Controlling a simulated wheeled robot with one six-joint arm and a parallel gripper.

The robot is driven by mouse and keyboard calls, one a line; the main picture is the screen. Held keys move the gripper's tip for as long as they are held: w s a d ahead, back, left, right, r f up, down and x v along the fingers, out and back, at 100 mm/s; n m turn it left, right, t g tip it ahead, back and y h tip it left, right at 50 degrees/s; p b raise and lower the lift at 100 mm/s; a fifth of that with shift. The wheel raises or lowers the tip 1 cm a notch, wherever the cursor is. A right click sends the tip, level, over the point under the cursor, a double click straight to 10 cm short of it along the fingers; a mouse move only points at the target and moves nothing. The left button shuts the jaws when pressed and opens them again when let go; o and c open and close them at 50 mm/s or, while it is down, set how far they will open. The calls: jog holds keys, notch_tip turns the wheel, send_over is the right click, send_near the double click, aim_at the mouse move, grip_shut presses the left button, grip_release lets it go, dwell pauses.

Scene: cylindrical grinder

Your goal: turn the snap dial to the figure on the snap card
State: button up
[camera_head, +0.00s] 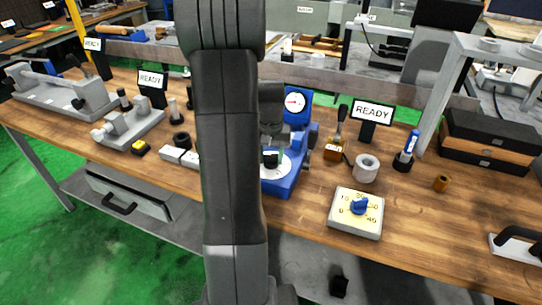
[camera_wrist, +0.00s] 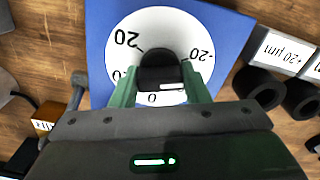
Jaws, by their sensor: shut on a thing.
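The snap dial is a white round disc (camera_wrist: 178,27) on a blue base (camera_wrist: 235,30), with the figures 20, -20 and 0 showing. In the head view the disc (camera_head: 278,168) is partly hidden behind my arm. My gripper (camera_wrist: 160,84) is shut on the dial's black knob (camera_wrist: 160,68), one green finger on each side. A short white mark shows on the knob; I cannot tell which figure it points to. A white card (camera_wrist: 282,50) reading +20 µm, turned about in the picture, lies to the right of the base in the wrist view.
Black rings (camera_wrist: 262,88) lie beside the card. A dial gauge (camera_head: 295,102) rises behind the disc. A box with a blue knob (camera_head: 358,206) stands to the right, near a grey ring (camera_head: 366,170). Bare wood (camera_head: 440,225) lies at the right.

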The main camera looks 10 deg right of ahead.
aim_at(271, 154)
jog(key=shift+r+n, duration=0.1)
jog(key=shift+n, duration=1)
jog(key=o, duration=0.9)
jog(key=shift+o, duration=0.2)
notch_tip(271, 154, up, 14)
jog(key=shift+f, duration=0.25)
notch_tip(271, 154, down, 14)
jog(key=shift+r, duration=0.15)
